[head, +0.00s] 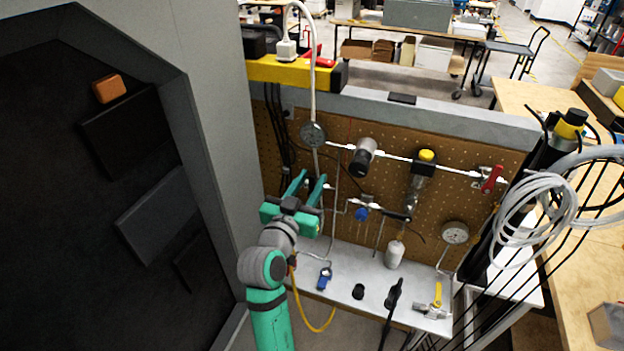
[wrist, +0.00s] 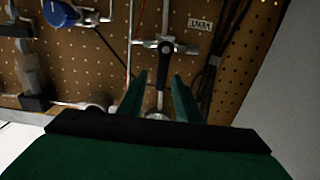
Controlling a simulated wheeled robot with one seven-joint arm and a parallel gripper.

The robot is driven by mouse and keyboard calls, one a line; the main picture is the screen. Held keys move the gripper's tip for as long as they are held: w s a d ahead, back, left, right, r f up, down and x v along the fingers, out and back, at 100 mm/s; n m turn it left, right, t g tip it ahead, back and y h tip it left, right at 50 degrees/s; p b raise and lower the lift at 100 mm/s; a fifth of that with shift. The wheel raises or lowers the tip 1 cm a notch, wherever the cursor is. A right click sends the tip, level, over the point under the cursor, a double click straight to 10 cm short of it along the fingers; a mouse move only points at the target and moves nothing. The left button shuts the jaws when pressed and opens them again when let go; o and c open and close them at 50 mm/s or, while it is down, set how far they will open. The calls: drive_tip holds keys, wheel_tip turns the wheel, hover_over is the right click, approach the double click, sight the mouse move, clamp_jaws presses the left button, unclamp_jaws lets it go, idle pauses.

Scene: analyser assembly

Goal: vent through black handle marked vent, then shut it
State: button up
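The wrist view shows the board upside down. A small white label reading VENT (wrist: 200,24) sits beside a valve with a round black hub (wrist: 165,47). A narrow lever (wrist: 160,88) runs from this hub toward my gripper and lies between its fingers. My gripper (wrist: 158,90) is open, one green finger on each side of the lever; I cannot tell whether either touches it. In the head view my gripper (head: 311,180) is at the left part of the pegboard and largely hides the vent valve.
The pegboard (head: 470,157) carries a blue knob (head: 361,214), gauges, a red handle (head: 491,178) and thin pipes. A grey shelf (head: 340,284) below holds loose fittings. A large grey cabinet wall (head: 215,130) stands close on the left. A yellow cable hangs by my arm.

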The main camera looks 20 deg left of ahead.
drive_tip(key=shift+w, duration=0.55)
clamp_jaws()
